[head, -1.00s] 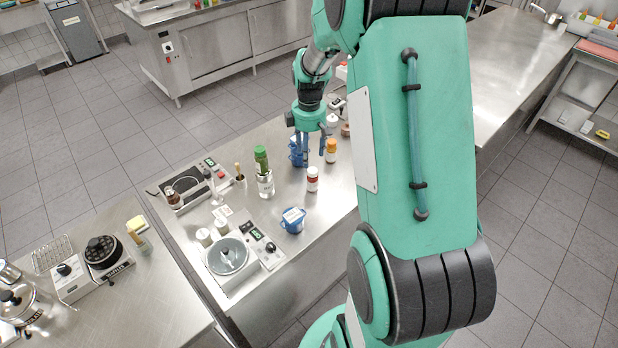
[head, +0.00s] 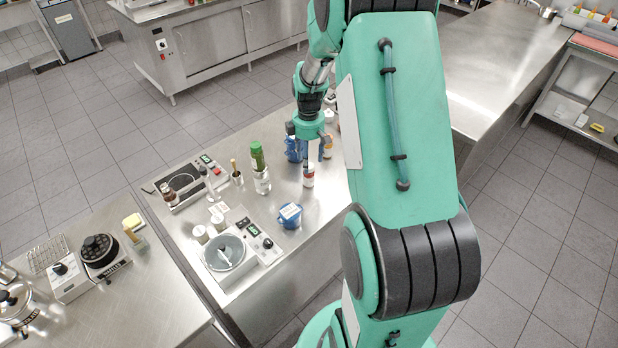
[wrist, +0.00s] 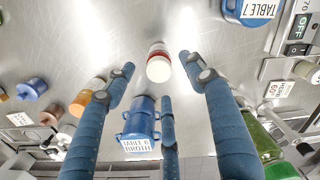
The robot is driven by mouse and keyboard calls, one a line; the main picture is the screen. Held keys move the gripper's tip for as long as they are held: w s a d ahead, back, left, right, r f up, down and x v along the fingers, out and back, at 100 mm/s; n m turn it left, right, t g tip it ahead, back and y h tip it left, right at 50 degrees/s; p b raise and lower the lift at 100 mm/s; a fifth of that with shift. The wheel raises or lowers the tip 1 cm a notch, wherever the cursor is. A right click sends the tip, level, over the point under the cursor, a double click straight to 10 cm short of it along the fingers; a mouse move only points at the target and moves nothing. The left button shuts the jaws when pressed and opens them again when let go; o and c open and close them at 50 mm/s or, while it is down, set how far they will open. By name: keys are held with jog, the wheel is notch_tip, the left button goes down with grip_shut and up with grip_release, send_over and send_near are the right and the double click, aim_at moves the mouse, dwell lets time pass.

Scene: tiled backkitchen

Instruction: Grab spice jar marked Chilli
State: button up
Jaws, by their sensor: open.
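A small jar with a white top and a red band (wrist: 158,64) stands on the steel table; it also shows in the head view (head: 308,178). No name is readable on it. An orange-capped jar (wrist: 86,98) stands to its left in the wrist view, its label unreadable too. My gripper (head: 307,162) is open and empty. In the wrist view its blue fingers reach towards the red-banded jar, which shows between and just beyond the fingertips. In the head view the fingers partly cover this jar. I cannot tell whether they touch it.
A blue pot marked Table 6 Broth (wrist: 139,125) stands near the fingers. Another blue pot, marked Table 7 (wrist: 234,12), stands apart. A green bottle (wrist: 262,138) is close to the right finger in the wrist view.

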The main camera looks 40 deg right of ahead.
aim_at(309, 176)
jog(key=shift+f, duration=2.15)
jog(key=shift+f+b, duration=0.6)
jog(key=shift+f, duration=2)
jog(key=c, duration=1.3)
jog(key=shift+r, duration=0.1)
